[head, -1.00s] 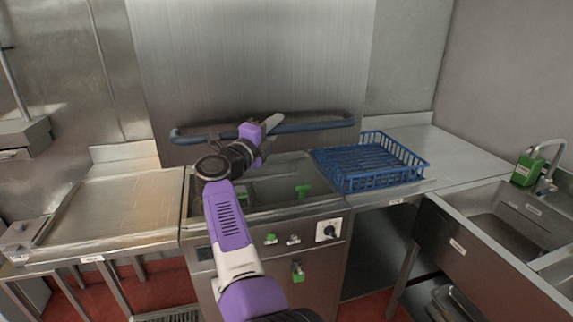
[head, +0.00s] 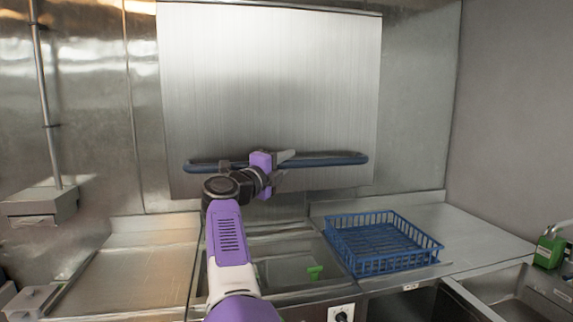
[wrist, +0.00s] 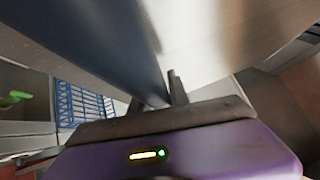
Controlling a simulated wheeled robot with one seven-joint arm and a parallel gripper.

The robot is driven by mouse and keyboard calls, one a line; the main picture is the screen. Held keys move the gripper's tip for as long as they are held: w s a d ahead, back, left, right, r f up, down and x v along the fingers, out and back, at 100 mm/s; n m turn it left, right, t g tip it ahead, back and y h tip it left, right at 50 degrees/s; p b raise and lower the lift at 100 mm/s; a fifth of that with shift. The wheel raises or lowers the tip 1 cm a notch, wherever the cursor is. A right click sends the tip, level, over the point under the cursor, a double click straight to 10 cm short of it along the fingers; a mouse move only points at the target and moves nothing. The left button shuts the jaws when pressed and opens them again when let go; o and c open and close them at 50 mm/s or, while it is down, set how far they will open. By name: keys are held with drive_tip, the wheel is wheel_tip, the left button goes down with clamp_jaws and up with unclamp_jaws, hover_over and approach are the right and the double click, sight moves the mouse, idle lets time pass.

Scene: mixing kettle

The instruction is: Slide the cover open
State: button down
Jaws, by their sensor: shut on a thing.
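The cover (head: 270,90) is a large brushed-metal panel standing upright against the back wall, raised above the kettle opening. A long dark blue bar handle (head: 325,159) runs across its lower part. My gripper (head: 284,160) is at the middle of this handle, shut on it. In the wrist view the handle (wrist: 120,45) runs down to my gripper's fingers (wrist: 176,88), beside the bright cover (wrist: 205,35). The kettle opening (head: 285,262) lies below, with a green piece (head: 314,272) inside it. My arm hides part of the opening.
A blue wire basket (head: 385,245) stands on the counter right of the opening. A sink (head: 510,290) and a green bottle (head: 549,250) are at the far right. A metal worktop (head: 135,275) lies at the left, and a wall box (head: 40,204) hangs above it.

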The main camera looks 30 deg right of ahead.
drive_tip(key=shift+f, duration=0.1)
drive_tip(key=c, duration=1.3)
unclamp_jaws()
drive_tip(key=shift+o, duration=0.2)
drive_tip(key=shift+a, duration=0.1)
drive_tip(key=b+v, duration=0.2)
drive_tip(key=v, duration=0.5)
drive_tip(key=shift+s+a, duration=0.15)
drive_tip(key=shift+a, duration=0.15)
drive_tip(key=shift+a, duration=0.1)
